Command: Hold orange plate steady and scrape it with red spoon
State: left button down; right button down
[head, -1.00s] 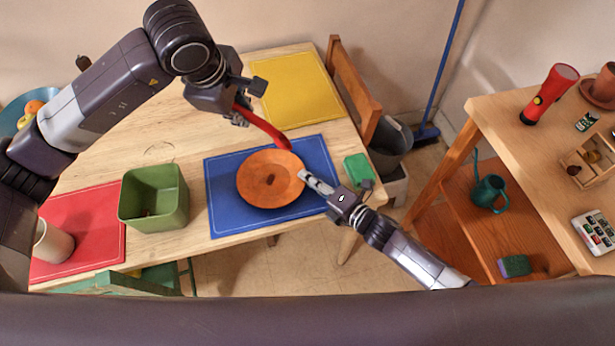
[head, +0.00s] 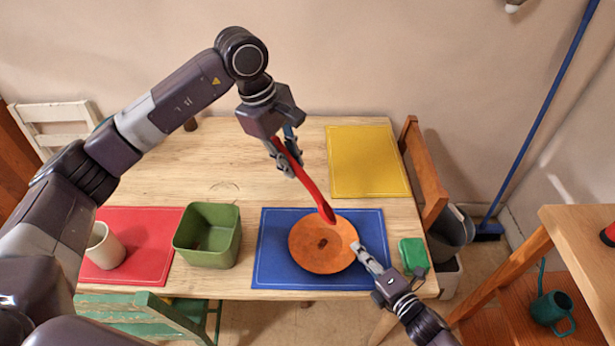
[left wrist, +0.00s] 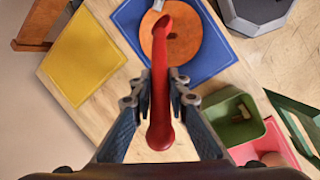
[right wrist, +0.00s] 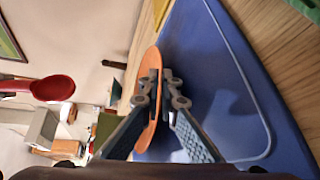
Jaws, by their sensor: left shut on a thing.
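The orange plate (head: 306,254) lies on the blue mat (head: 272,268), with a dark brown spot (head: 323,243) near its middle. My left gripper (head: 287,163) is shut on the handle of the red spoon (head: 314,193). The spoon slants down, its bowl overlapping the plate's far rim in the head view. In the right wrist view the spoon (right wrist: 52,88) appears apart from the plate (right wrist: 146,72). My right gripper (head: 365,256) is at the plate's near right rim. In the right wrist view its fingers (right wrist: 160,84) are close together with the rim between them.
A green bin (head: 232,248) stands left of the blue mat, with a small object inside. A green sponge (head: 412,254) lies right of it. A white cup (head: 104,246) stands on the red mat (head: 150,248). The yellow mat (head: 366,160) is bare.

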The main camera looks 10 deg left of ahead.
pick_arm(q)
jog(key=shift+w+a+r+g, duration=0.15)
jog(key=shift+a+r+g, duration=0.25)
jog(key=shift+g, duration=0.1)
jog(key=shift+a+x, duration=0.2)
jog(key=shift+x, duration=0.6)
jog(key=shift+a+x, duration=0.15)
jog(key=shift+x, duration=0.6)
jog(key=shift+a+x, duration=0.2)
jog(key=shift+x, duration=0.6)
jog(key=shift+f, duration=0.4)
